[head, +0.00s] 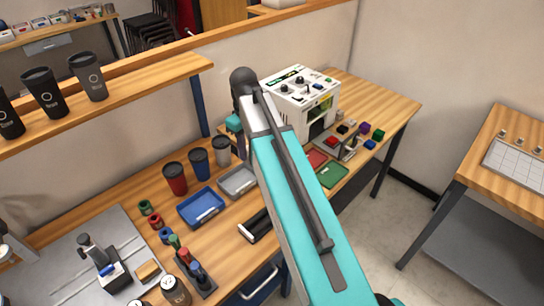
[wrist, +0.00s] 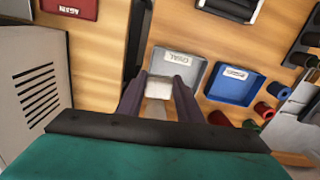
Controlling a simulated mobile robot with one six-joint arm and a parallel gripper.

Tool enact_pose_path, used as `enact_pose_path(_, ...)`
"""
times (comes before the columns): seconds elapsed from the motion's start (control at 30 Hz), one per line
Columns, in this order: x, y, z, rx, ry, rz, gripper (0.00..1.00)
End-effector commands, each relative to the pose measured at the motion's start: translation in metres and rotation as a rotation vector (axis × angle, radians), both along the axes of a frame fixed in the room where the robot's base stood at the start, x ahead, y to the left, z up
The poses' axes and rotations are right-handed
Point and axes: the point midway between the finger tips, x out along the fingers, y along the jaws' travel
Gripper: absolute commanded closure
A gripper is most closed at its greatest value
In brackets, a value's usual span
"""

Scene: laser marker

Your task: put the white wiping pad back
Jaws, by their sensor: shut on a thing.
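The white wiping pad (wrist: 158,91) is between the two dark fingers of my gripper (wrist: 160,82) in the wrist view. My gripper is shut on it. Beyond the pad is a grey tray (wrist: 187,75) with a white label; the pad overlaps the tray's near left part in this view. I cannot tell how high the pad is above it. A blue tray (wrist: 248,96), also labelled, lies to the right. In the head view the grey tray (head: 236,188) is partly behind my arm and the blue tray (head: 188,214) is to its left. My gripper and the pad are hidden there.
Red (head: 175,180), blue (head: 200,166) and grey (head: 222,151) cups stand behind the trays. The white laser machine (head: 292,100) stands at the back right. A dark holder (head: 254,226) lies in front of the grey tray. Several small coloured rings lie left of the blue tray.

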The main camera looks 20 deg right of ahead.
Motion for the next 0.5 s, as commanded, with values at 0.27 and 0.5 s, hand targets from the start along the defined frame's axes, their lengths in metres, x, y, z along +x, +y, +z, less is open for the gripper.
enact_pose_path(0.27,-0.039,-0.075,-0.036,0.000,0.001,-0.051,0.85)
enact_pose_path(0.5,-0.069,-0.123,-0.057,0.000,0.000,-0.083,0.85)
